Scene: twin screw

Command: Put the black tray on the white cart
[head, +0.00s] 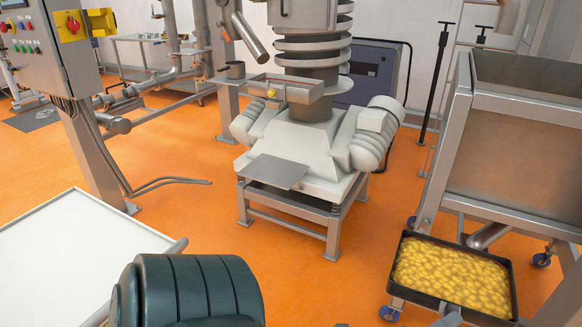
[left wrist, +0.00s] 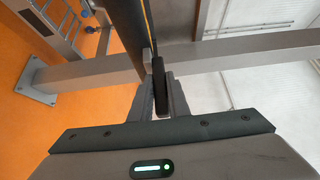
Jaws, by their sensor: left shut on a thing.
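The black tray (head: 440,302), filled with yellow pieces, is at the lower right of the head view, at the foot of a steel hopper. In the left wrist view its dark wall (left wrist: 126,38) rises in front of my fingers, with a thin yellow line along one edge. My left gripper (left wrist: 160,98) is shut on the tray's rim. In the head view only a small grey part at the bottom edge near the tray may belong to it. The white cart (head: 75,255) stands at the lower left, its visible top bare. My right gripper is out of view.
The steel hopper (head: 525,140) on blue-wheeled legs rises behind the tray. A machine on a steel stand (head: 300,215) stands in the middle. A control cabinet (head: 40,50) is at the upper left. Orange floor (head: 330,285) is clear between the tray and the machine.

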